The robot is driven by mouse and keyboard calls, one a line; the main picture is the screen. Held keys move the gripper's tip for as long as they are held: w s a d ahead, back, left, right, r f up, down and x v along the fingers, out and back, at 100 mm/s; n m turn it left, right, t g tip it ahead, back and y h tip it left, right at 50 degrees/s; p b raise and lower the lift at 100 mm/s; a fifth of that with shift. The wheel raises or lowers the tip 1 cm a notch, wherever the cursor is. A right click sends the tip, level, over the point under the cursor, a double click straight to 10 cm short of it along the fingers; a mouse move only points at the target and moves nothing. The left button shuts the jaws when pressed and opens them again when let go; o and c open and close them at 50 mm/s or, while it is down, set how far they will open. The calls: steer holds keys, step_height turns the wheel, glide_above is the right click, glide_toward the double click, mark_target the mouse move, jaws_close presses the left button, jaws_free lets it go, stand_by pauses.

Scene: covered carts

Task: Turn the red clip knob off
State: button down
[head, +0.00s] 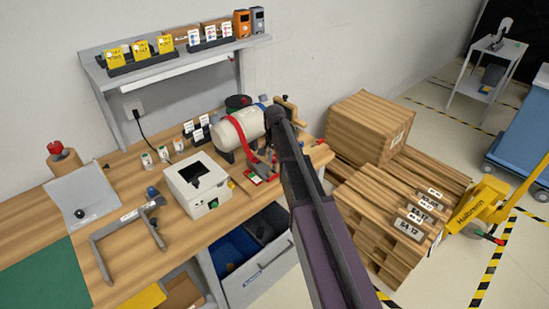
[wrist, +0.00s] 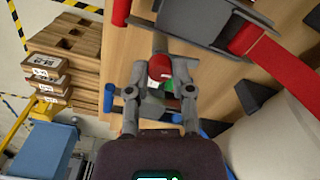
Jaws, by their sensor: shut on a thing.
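In the wrist view my gripper (wrist: 160,72) has its two grey fingers closed around a small red knob (wrist: 160,67), with a fingertip on each side of it. Grey metal shows around the knob, and a small green part shows just below it, between the fingers. In the head view my dark arm reaches down to the bench beside a white cylinder with a red strap (head: 240,134). My fingers and the knob are mostly hidden there by the arm. Red clip parts (head: 260,171) show at the bench just left of the arm.
The wooden bench (head: 130,180) carries a white box (head: 197,187), a grey bracket and several small label holders. A shelf (head: 170,65) with small devices hangs above its back. Wooden crates and pallets (head: 385,205) stand close to the right. A yellow pallet truck (head: 480,205) is beyond them.

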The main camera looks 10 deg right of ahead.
steer(key=shift+c, duration=2.4)
jaws_free()
steer(key=shift+n, duration=0.4)
